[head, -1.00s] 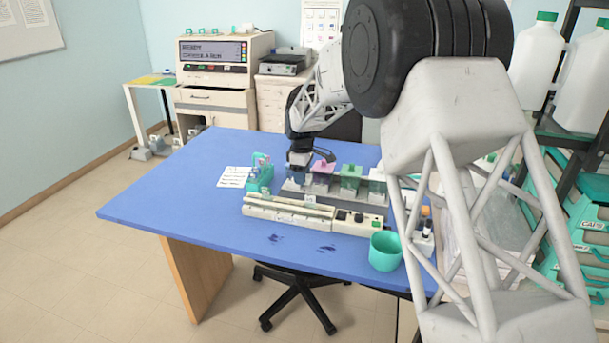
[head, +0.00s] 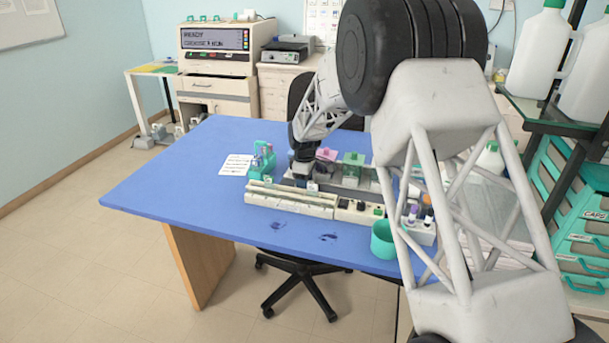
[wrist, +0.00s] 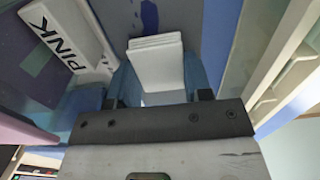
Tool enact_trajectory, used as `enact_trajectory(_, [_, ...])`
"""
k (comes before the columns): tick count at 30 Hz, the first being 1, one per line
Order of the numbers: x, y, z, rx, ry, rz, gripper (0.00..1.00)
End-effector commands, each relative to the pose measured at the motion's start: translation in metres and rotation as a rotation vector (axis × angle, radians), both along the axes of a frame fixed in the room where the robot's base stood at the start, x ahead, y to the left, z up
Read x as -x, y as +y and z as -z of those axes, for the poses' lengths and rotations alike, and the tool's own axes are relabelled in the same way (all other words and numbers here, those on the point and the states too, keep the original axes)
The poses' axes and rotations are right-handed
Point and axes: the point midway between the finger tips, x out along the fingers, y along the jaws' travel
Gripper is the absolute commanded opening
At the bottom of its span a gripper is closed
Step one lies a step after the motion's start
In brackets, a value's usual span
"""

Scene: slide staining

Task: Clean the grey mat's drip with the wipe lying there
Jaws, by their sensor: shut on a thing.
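A white folded wipe (wrist: 157,62) is between the fingers of my gripper (wrist: 158,85) in the wrist view; the gripper is shut on it. A dark blue drip (wrist: 149,17) shows on the grey mat (wrist: 115,12) just beyond the wipe, at the top of the wrist view. I cannot tell whether the wipe touches the mat. In the head view my gripper (head: 306,178) is low behind the long cream strip, at the left end of the row of jars. The wipe and drip are hidden there.
A white label reading PINK (wrist: 66,42) lies close left in the wrist view. Pink (head: 326,156) and green-lidded (head: 353,160) jars stand right of my gripper. The cream strip (head: 290,200) is in front, a teal rack (head: 262,160) left. Dark stains (head: 328,237) mark the blue table.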

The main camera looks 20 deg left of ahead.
Motion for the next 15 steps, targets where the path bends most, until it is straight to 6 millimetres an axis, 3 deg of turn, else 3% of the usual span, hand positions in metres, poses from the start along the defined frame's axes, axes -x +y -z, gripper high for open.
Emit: enact_trajectory(15, [0.0, -0.047, 0.008, 0.001, 0.003, 0.001, 0.2])
